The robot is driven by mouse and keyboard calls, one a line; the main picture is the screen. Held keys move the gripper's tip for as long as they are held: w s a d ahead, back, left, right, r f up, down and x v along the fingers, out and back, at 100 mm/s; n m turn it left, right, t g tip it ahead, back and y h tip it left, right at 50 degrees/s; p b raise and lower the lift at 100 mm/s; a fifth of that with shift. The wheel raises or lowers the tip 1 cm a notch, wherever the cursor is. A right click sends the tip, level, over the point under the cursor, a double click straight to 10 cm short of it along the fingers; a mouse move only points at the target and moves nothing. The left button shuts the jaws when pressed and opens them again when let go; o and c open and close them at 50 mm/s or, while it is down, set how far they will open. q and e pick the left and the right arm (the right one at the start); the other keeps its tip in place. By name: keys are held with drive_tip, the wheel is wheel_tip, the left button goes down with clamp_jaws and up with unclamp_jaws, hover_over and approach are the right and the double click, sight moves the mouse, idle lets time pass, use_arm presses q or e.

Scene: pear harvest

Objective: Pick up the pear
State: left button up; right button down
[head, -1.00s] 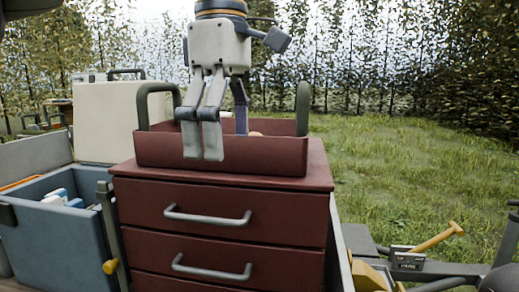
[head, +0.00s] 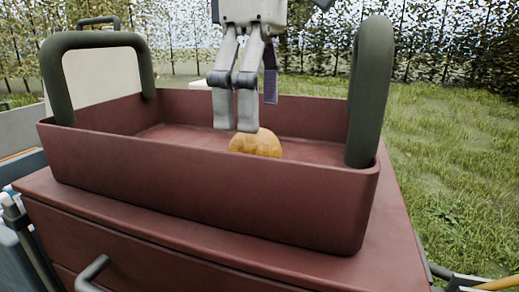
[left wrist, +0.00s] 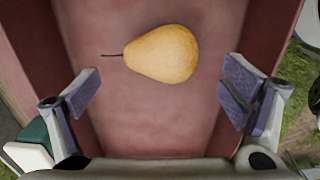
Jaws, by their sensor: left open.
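The yellow pear (head: 256,143) lies in the red tray (head: 215,190) on top of the red drawer cabinet; its lower part is hidden by the tray's front wall. In the left wrist view the whole pear (left wrist: 163,54) lies on its side, with its stem pointing left. My left gripper (head: 242,115) hangs fingers down over the tray, just above the pear. In the left wrist view its fingers (left wrist: 165,95) are wide apart with nothing between them, and the pear lies ahead of the gap. My right gripper is not in view.
The tray has two thick dark green handles, one at the left (head: 100,42) and one at the right (head: 369,90). The tray walls stand close around the gripper. Grass (head: 450,150) lies to the right of the cabinet (head: 150,225).

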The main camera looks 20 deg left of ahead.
sight(258, 150)
use_arm(q)
wheel_tip(258, 150, down, 6)
drive_tip(key=shift+f+b, duration=0.1)
drive_tip(key=shift+b, duration=0.4)
drive_tip(key=shift+d, duration=0.1)
drive_tip(key=c, duration=1.4)
